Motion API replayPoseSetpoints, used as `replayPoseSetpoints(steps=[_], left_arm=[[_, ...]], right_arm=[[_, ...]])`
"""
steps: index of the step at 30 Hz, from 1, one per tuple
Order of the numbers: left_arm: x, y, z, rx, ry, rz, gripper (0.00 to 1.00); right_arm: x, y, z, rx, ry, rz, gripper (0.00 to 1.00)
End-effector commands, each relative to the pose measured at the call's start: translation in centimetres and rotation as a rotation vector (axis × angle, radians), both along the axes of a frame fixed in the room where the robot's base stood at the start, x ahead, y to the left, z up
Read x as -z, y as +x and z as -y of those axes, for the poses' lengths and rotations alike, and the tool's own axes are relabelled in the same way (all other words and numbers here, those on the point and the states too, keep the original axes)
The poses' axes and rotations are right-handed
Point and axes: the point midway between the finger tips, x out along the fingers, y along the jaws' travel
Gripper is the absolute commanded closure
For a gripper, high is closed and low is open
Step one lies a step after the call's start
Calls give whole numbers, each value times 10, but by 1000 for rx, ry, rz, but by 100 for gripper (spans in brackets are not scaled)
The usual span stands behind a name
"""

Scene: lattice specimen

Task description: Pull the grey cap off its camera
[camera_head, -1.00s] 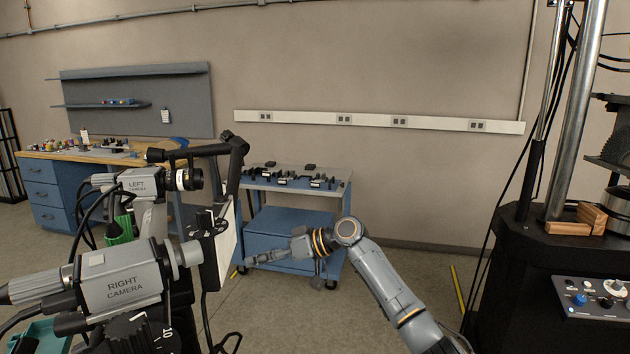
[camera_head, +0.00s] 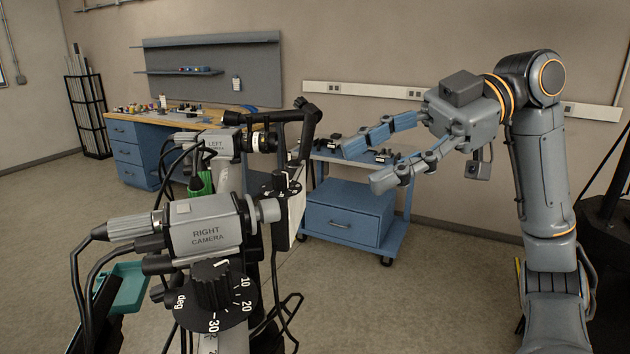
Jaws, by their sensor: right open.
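Two grey cameras stand on a rig at left. The RIGHT CAMERA (camera_head: 205,228) is nearer, and a round grey cap (camera_head: 267,210) sits on its front end, facing right. The LEFT CAMERA (camera_head: 218,144) is behind it, with a black and silver lens (camera_head: 262,142) showing and no cap seen on it. My right gripper (camera_head: 367,165) is open and empty. Its two fingers point left, above and to the right of the grey cap, clearly apart from it. My left gripper is not in view.
A white-faced plate (camera_head: 297,207) and black brackets stand just right of the cap. A black angle dial (camera_head: 213,295) is below the RIGHT CAMERA. A blue cart (camera_head: 345,225) with small parts is behind the gripper. A workbench (camera_head: 150,122) is at back left.

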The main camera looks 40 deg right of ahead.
Motion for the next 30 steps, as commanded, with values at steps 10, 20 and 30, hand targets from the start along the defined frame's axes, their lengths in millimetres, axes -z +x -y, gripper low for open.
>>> replayPoseSetpoints(steps=[10, 20, 30], left_arm=[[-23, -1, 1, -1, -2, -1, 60], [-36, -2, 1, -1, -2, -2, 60], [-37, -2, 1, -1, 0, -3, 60]], right_arm=[[23, 26, -58, -1, 0, -4, 51], [39, 44, -94, 1, 2, -2, 51], [43, 46, -99, 1, 4, 0, 51]])
